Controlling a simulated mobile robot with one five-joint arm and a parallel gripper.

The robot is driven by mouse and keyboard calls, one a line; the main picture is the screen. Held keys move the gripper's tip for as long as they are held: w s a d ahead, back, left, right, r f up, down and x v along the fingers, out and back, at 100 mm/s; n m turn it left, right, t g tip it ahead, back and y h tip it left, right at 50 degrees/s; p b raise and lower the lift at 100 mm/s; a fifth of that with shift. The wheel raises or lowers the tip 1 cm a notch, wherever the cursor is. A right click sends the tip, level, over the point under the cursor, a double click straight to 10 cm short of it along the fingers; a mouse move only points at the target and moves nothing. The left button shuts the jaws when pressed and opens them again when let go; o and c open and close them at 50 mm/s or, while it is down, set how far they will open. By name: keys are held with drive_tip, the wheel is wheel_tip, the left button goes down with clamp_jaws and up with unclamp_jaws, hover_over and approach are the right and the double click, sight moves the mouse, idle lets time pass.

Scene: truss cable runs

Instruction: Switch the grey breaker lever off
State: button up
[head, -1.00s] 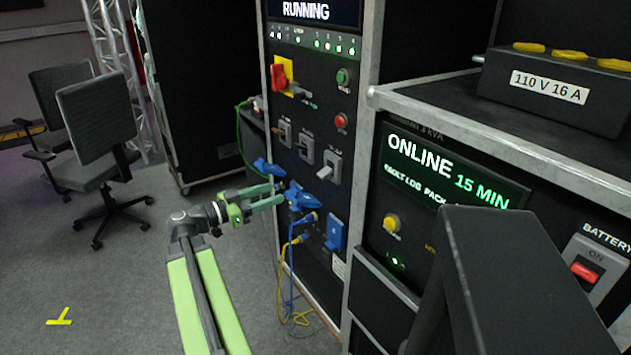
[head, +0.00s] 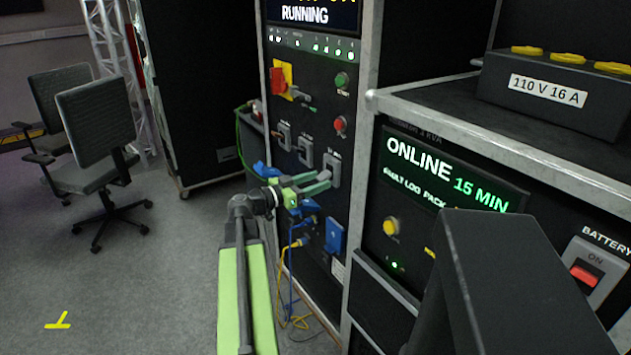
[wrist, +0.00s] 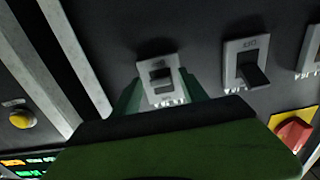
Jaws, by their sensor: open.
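The grey breaker lever sits on a light plate (head: 333,163), the rightmost of three breakers in a row on the black panel. In the head view my gripper (head: 323,180) reaches this plate from the left, and its green fingers cover most of the lever. In the wrist view the same breaker (wrist: 160,75) lies between the two finger ends, which also show there (wrist: 161,90). The fingers are apart, one on each side of it. Whether they touch the lever or plate, I cannot tell.
The middle breaker (head: 304,151) and left breaker (head: 285,136) are close by. A red rotary switch (head: 279,80) and red button (head: 341,124) are above. Blue connectors (head: 334,235) and cables hang below. Open floor (head: 165,290) lies to the left.

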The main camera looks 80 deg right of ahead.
clamp_jaws()
drive_tip(key=f+g+h+b, duration=0.1)
drive_tip(key=b, duration=0.4)
drive_tip(key=shift+s+d, duration=0.1)
idle(0.3)
unclamp_jaws()
